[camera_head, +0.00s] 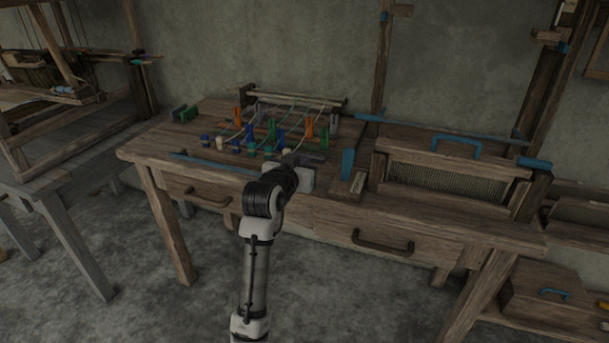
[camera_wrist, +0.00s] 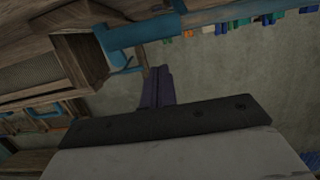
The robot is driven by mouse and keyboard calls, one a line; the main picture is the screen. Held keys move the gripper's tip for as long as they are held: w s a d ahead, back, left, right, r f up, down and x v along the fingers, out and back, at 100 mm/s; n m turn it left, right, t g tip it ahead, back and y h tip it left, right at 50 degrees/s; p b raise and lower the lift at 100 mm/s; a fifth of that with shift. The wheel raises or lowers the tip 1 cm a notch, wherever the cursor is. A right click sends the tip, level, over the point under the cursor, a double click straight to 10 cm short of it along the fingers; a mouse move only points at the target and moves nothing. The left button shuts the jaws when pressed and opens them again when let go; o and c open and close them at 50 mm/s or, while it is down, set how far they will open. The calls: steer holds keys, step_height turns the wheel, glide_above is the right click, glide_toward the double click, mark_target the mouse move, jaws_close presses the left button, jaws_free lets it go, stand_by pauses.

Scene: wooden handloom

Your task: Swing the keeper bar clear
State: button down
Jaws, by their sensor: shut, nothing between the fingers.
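My gripper (camera_head: 311,157) is over the front middle of the wooden bench, among the pegs and left of an upright blue piece (camera_head: 347,163). In the wrist view its dark fingers (camera_wrist: 157,88) are together, with nothing visible between them. A long blue-grey bar (camera_head: 435,130) runs behind the reed frame (camera_head: 445,180) at the right of the bench; I cannot tell for certain that it is the keeper bar. In the wrist view a thick blue bar (camera_wrist: 140,35) lies just beyond the fingertips, seemingly apart from them. My wrist hides part of the bench front.
Several coloured pegs (camera_head: 267,136) with yarn stand on the bench left of the gripper. A blue handle (camera_head: 457,145) tops the reed frame. A drawer (camera_head: 383,240) is below. A wooden post (camera_head: 381,55) rises behind. A separate loom (camera_head: 75,115) stands left.

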steer(key=s+a+f+t+h+b, duration=0.1)
steer(key=s+f+t+b, duration=0.3)
steer(key=b, duration=1)
steer(key=shift+f+t+h+b, duration=0.4)
steer(key=shift+f+t, duration=0.3)
steer(key=shift+t, duration=0.2)
steer(key=shift+a+f+b, duration=0.1)
steer(key=shift+f+b, duration=0.05)
steer(key=shift+b, duration=0.2)
